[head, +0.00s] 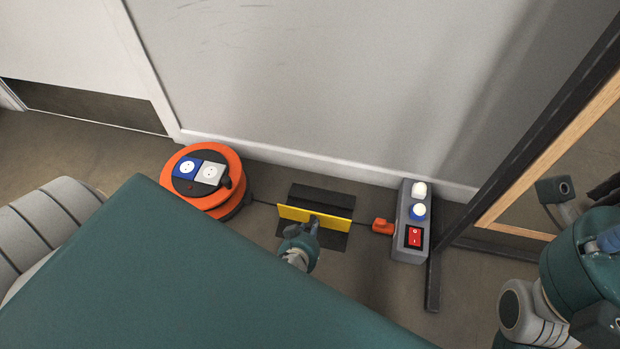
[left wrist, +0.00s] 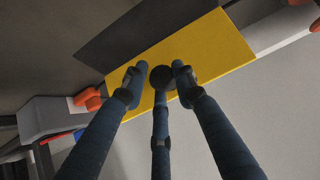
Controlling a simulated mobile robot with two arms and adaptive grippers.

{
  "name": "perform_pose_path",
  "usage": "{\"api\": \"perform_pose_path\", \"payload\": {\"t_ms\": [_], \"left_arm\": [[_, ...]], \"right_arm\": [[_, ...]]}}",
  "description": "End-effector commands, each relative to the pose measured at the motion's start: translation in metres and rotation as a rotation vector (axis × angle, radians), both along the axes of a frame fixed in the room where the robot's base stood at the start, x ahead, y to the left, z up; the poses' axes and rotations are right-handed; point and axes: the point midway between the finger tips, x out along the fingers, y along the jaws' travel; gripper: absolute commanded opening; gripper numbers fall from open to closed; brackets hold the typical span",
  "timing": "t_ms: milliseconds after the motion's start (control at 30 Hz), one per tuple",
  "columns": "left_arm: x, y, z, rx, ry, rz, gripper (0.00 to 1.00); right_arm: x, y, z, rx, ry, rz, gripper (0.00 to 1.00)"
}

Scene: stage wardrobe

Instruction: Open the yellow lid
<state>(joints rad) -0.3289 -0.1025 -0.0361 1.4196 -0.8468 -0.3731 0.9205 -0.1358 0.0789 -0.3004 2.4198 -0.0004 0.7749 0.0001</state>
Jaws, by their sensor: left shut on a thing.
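The yellow lid (head: 290,213) is a flat panel by a black box (head: 322,199) on the floor near the wall. It shows its yellow face steeply tilted. In the left wrist view the yellow lid (left wrist: 215,52) carries a round dark knob (left wrist: 162,77). My left gripper (head: 313,222) is at the lid's front, and in the left wrist view its fingers (left wrist: 160,84) close around the knob. The fingers partly hide the knob and lid.
An orange cable reel (head: 207,203) stands left of the box. A grey power strip (head: 412,236) with an orange plug (head: 382,226) is at the right. A wood-framed mirror (head: 547,183) leans farther right. Floor in front of the strip is clear.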

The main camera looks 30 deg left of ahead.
Motion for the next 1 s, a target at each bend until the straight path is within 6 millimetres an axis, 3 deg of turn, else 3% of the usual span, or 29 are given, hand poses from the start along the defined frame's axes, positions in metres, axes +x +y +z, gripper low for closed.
{"api": "perform_pose_path", "payload": {"t_ms": [33, 267, 300, 400, 733, 1000], "left_arm": [[-0.014, -0.003, -0.016, -0.008, 0.036, 0.006, 0.00], [-0.014, -0.002, -0.016, -0.008, 0.036, 0.007, 0.00], [-0.014, -0.002, -0.016, -0.008, 0.036, 0.007, 0.29], [-0.013, -0.001, -0.015, -0.007, 0.033, 0.007, 0.45], [-0.011, 0.000, -0.009, -0.003, 0.024, 0.004, 0.45], [-0.038, -0.009, 0.015, -0.005, 0.026, 0.004, 0.45]], "right_arm": [[0.000, 0.000, -0.002, 0.000, 0.000, 0.000, 0.00], [0.000, 0.000, -0.001, 0.001, -0.003, 0.000, 0.00], [0.000, 0.000, -0.001, 0.001, -0.003, 0.000, 0.00], [-0.002, 0.000, 0.000, 0.001, -0.007, 0.000, 0.00], [-0.002, -0.001, 0.002, 0.001, -0.010, -0.001, 0.00], [-0.001, 0.000, 0.001, 0.000, -0.006, -0.001, 0.00]]}}
